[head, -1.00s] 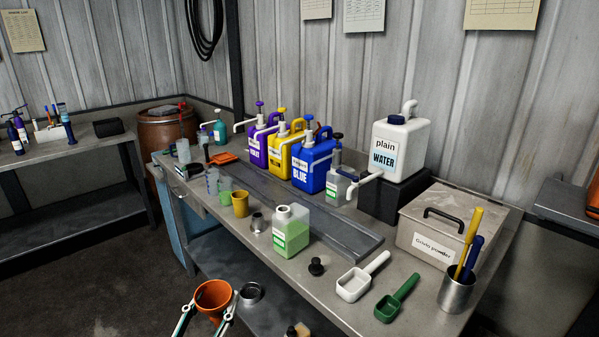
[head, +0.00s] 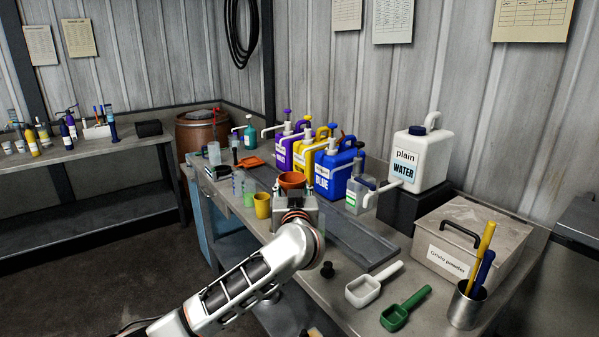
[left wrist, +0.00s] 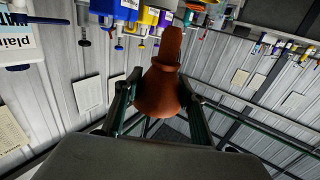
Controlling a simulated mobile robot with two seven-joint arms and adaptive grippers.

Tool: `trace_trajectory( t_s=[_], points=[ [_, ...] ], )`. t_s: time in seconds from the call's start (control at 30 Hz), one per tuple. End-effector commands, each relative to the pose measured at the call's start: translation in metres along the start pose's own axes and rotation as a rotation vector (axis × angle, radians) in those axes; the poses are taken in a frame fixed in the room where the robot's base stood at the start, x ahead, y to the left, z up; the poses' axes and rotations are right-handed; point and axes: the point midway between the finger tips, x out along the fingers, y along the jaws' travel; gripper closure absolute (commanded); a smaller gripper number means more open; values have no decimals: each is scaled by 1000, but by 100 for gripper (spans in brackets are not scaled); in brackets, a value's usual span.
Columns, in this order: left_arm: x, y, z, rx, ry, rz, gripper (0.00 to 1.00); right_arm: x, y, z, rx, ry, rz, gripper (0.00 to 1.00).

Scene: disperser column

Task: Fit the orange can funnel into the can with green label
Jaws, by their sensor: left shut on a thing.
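The orange funnel (head: 291,180) is held up over the bench, its wide mouth showing just beyond my left gripper (head: 294,195). In the left wrist view the two fingers (left wrist: 157,88) clasp the sides of the funnel (left wrist: 158,94). That view is upside down, and the narrow spout (left wrist: 172,45) points towards the bench. My right gripper is not in view.
A yellow cup (head: 262,205) stands to the left of my gripper. The blue jug (head: 337,172) and yellow jug (head: 308,160) stand behind it. A black stopper (head: 327,269), a white scoop (head: 365,289) and a green scoop (head: 404,310) lie on the bench at right.

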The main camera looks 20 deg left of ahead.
Motion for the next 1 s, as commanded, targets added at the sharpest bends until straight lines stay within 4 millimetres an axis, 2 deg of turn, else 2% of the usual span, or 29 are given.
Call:
trace_trajectory(
  t_s=[0.03, 0.1, 0.3, 0.7, 1.0],
  points=[
    [6, 7, -12, -1, 3, -5, 82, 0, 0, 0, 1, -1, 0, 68],
    [12, 13, -23, -1, 3, -10, 82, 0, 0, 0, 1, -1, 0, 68],
    [18, 21, -35, 1, 0, -16, 82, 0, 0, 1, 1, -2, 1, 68],
    [16, 21, -35, -6, -2, -15, 82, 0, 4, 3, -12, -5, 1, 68],
    [17, 20, -21, -4, -2, -15, 82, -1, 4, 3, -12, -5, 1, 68]
  ],
)
